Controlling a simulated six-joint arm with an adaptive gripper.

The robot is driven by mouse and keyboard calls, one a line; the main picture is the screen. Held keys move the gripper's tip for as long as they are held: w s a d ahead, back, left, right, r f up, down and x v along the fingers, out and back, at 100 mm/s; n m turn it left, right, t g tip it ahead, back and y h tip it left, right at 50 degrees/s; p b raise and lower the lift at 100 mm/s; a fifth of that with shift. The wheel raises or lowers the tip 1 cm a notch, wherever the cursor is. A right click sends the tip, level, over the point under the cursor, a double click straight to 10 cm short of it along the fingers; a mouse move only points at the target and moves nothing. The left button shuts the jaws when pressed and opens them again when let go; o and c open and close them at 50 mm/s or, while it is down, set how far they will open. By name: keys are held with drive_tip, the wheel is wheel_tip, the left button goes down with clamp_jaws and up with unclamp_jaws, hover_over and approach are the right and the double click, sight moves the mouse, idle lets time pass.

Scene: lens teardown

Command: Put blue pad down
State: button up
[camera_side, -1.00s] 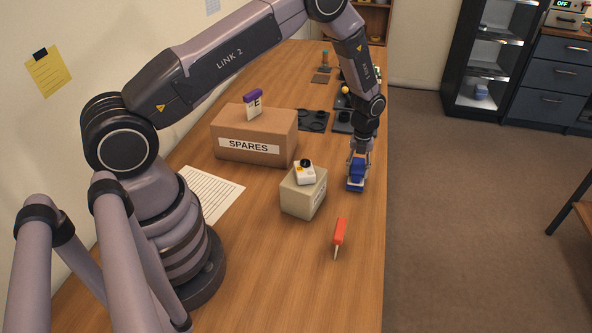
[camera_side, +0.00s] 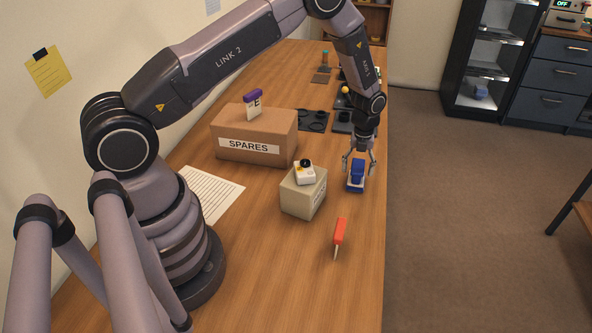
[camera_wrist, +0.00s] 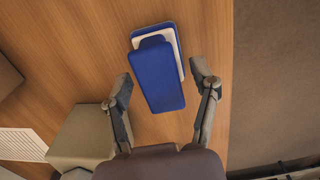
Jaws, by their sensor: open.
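The blue pad (camera_side: 356,173) stands on the wooden table close to its right edge, beside the small beige box. In the wrist view the blue pad (camera_wrist: 158,76) shows its blue top, with a white layer and another blue part behind it. My gripper (camera_side: 358,160) is open directly above the pad, with its fingers spread to either side. In the wrist view my gripper (camera_wrist: 160,83) has one finger left and one finger right of the pad, with gaps on both sides.
A beige box (camera_side: 302,193) with a white and yellow item on top is left of the pad. A red-handled tool (camera_side: 339,233) lies nearer the camera. The SPARES box (camera_side: 254,135) and dark trays (camera_side: 313,120) are farther back. The table edge is close on the right.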

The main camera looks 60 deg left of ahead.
sight(358, 166)
wheel_tip(358, 166, up, 11)
idle(0.3)
drive_tip(key=shift+r, duration=0.1)
